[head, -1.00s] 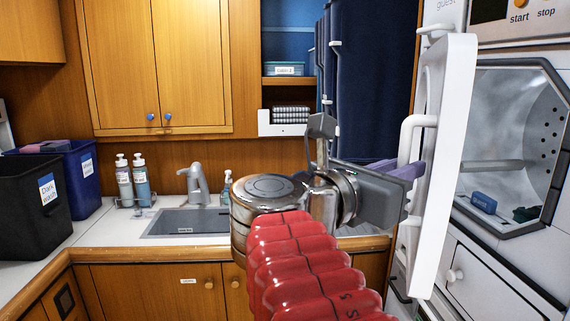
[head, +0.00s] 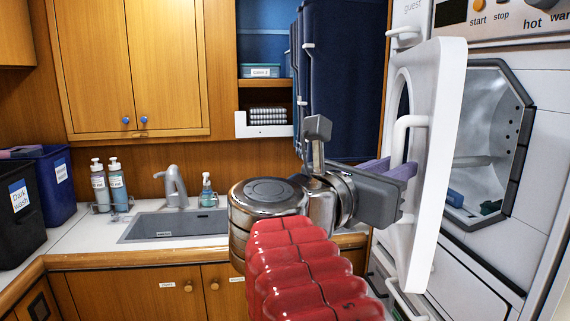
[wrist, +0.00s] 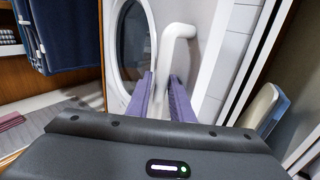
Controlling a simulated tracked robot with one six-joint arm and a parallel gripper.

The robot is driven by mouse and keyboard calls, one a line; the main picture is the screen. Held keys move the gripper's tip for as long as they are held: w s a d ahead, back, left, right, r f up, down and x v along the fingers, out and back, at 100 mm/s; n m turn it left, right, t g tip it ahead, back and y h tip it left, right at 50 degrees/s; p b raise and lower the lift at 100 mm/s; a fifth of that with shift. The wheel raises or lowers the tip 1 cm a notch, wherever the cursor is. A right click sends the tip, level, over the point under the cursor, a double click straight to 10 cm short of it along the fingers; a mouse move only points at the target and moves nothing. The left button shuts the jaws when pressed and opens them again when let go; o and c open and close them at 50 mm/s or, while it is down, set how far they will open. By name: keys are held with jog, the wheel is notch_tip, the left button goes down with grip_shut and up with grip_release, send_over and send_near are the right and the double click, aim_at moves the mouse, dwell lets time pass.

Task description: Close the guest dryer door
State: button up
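The white guest dryer door (head: 447,130) stands wide open in the head view, swung out from the dryer's dark-framed opening (head: 470,185). Its white bar handle (head: 400,130) is on the face toward my arm. My gripper (head: 402,171) is at the handle, with its purple fingers on either side of the bar. In the wrist view the handle (wrist: 181,31) runs down between the fingers (wrist: 163,78) and seems to fill the gap. The round door window (wrist: 132,45) shows left of it. The exact contact is partly hidden.
Small blue and green items lie in the dryer drum. Dark blue cloth (head: 342,80) hangs behind the door. A sink (head: 180,225), soap bottles (head: 108,185) and dark laundry bins (head: 20,195) are on the counter to the left.

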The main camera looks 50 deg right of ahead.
jog(key=shift+w+a, duration=0.1)
jog(key=shift+w, duration=0.05)
jog(key=w+a, duration=0.2)
jog(key=a, duration=1.1)
jog(key=shift+a, duration=0.15)
dwell(1.6)
jog(key=shift+c, duration=0.3)
